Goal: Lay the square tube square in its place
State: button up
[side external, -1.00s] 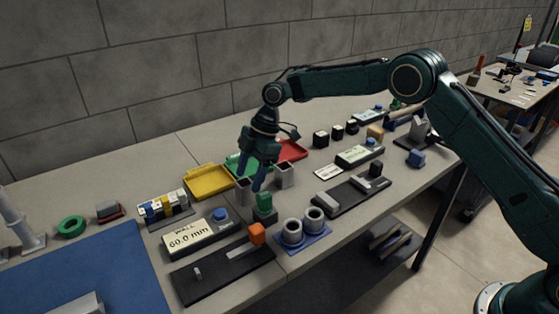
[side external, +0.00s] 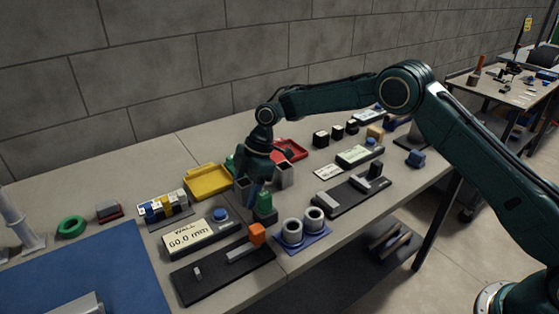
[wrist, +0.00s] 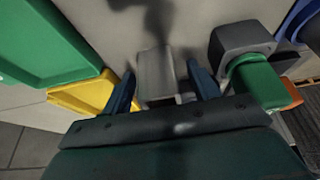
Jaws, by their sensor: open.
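My gripper (side external: 255,190) is open and low over the bench, pointing down. In the wrist view its two blue fingers (wrist: 163,82) stand on either side of a grey square tube (wrist: 155,70), with a gap visible to the right finger. In the side view this tube (side external: 241,191) is largely behind the fingers. Another grey square tube (side external: 284,178) stands to the right, in front of the red tray. I cannot tell which spot is the tube's place.
A green block (side external: 264,203) on a dark base stands close in front of my gripper. Yellow (side external: 208,181) and red (side external: 291,151) trays lie behind. A blue pad with two rings (side external: 303,226), a label box (side external: 199,238) and a black fixture (side external: 212,280) are nearby.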

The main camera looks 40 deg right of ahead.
aim_at(250, 181)
jog(key=c, duration=1.3)
jog(key=shift+o, duration=0.2)
jog(key=shift+r, duration=0.1)
notch_tip(250, 181, up, 10)
jog(key=shift+s+d, duration=0.15)
jog(key=shift+d, duration=0.65)
jog(key=s+d+f, duration=0.1)
jog(key=s+d, duration=1.2)
jog(key=d, duration=0.5)
jog(key=shift+s, duration=0.35)
